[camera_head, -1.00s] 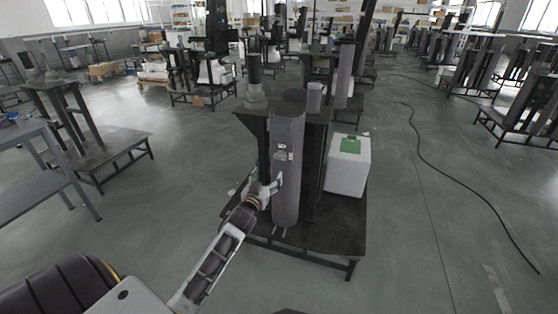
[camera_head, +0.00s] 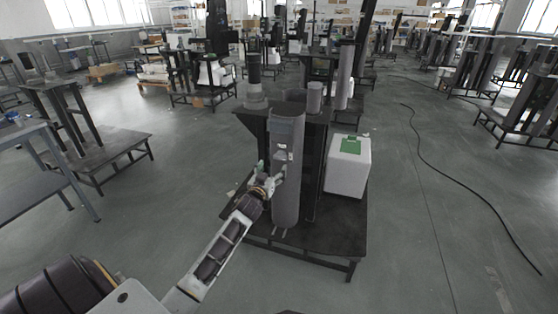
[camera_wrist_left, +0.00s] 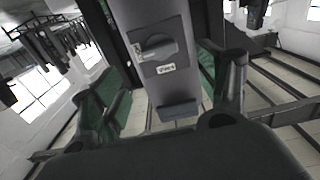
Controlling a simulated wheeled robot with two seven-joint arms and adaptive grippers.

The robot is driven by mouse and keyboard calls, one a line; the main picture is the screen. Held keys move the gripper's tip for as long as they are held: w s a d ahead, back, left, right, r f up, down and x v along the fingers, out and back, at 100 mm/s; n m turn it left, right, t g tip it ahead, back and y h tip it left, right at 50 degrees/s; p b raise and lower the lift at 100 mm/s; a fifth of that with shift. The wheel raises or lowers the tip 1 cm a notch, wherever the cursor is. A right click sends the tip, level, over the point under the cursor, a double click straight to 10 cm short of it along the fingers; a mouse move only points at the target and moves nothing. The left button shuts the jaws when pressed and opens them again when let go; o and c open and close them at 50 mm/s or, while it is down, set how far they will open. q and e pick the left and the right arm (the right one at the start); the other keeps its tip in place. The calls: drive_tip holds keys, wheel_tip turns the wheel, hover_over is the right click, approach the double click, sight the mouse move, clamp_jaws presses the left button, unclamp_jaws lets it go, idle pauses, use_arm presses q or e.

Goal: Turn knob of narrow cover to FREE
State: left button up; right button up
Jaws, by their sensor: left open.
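The narrow cover (camera_head: 287,190) is a tall grey rounded front on the lift column. Its recessed panel with the knob (camera_head: 283,155) is small in the head view. In the left wrist view the dark knob (camera_wrist_left: 157,47) sits on a plate on the cover (camera_wrist_left: 150,12), its grip bar lying roughly across. A small label (camera_wrist_left: 165,69) is below it, its text too blurred to read surely. My left gripper (camera_head: 271,174) is just below and left of the panel. In the wrist view its open fingers (camera_wrist_left: 172,80) stand either side of the cover, apart from the knob. My right gripper is not seen.
A dark block (camera_wrist_left: 178,110) protrudes from the cover below the label. The column stands on a black base platform (camera_head: 325,238). A white box with a green patch (camera_head: 348,168) stands on its right. A black cable (camera_head: 430,160) lies on the floor at right.

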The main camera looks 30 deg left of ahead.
sight(279, 158)
use_arm(q)
drive_tip(key=shift+b+x, duration=0.6)
drive_tip(key=shift+x, duration=2.35)
drive_tip(key=shift+b+x, duration=0.35)
drive_tip(key=shift+x, duration=1.1)
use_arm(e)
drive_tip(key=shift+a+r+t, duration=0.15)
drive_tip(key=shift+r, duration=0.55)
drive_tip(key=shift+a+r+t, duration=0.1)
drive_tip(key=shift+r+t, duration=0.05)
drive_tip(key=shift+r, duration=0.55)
use_arm(q)
drive_tip(key=shift+d, duration=0.1)
drive_tip(key=shift+c, duration=0.4)
drive_tip(key=c, duration=1)
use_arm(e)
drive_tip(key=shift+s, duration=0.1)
